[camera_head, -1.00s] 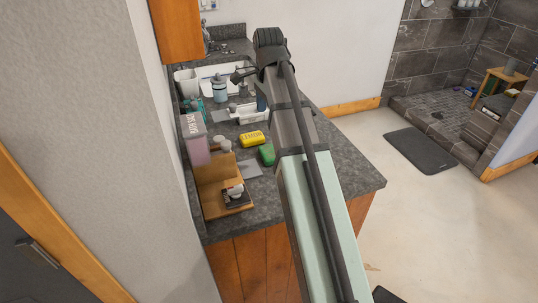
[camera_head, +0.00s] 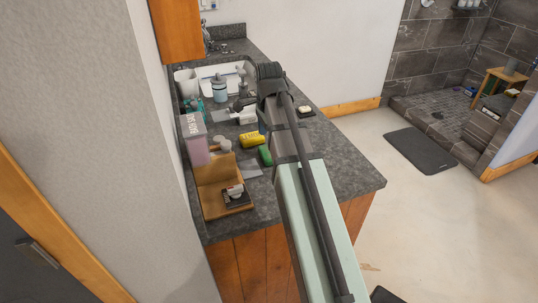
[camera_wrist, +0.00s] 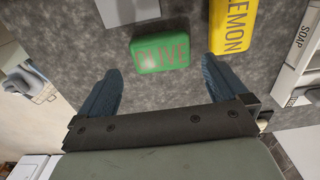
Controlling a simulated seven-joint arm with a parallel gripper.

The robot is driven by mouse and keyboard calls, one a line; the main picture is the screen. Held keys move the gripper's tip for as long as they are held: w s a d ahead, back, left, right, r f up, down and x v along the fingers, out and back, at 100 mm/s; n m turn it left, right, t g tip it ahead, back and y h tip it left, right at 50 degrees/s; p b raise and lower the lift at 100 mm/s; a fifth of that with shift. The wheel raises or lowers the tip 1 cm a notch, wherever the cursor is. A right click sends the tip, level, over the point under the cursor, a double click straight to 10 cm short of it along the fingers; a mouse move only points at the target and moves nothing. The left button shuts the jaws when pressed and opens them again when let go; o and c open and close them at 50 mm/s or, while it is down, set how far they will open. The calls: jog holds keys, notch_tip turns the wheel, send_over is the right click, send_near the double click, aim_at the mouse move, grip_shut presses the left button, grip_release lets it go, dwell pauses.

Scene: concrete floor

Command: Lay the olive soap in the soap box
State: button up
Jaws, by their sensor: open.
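The olive soap is a green bar (camera_wrist: 160,52) marked OLIVE, lying flat on the grey counter in the wrist view. In the head view the green bar (camera_head: 264,156) shows beside my arm. My gripper (camera_wrist: 162,67) is open and empty, its blue fingers spread, with the soap ahead between the fingertips' lines. The soap box is a white tray marked SOAP (camera_wrist: 302,43) at the right of the wrist view, partly out of frame. In the head view it seems to be the white box (camera_head: 247,114) beyond the yellow soap. My gripper is hidden behind my arm there.
A yellow LEMON soap (camera_wrist: 233,24) lies close right of the olive soap.

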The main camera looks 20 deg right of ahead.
aim_at(269, 154)
jog(key=shift+d+f, duration=0.1)
jog(key=shift+f, duration=2.45)
jog(key=shift+c, duration=0.4)
jog(key=c, duration=0.8)
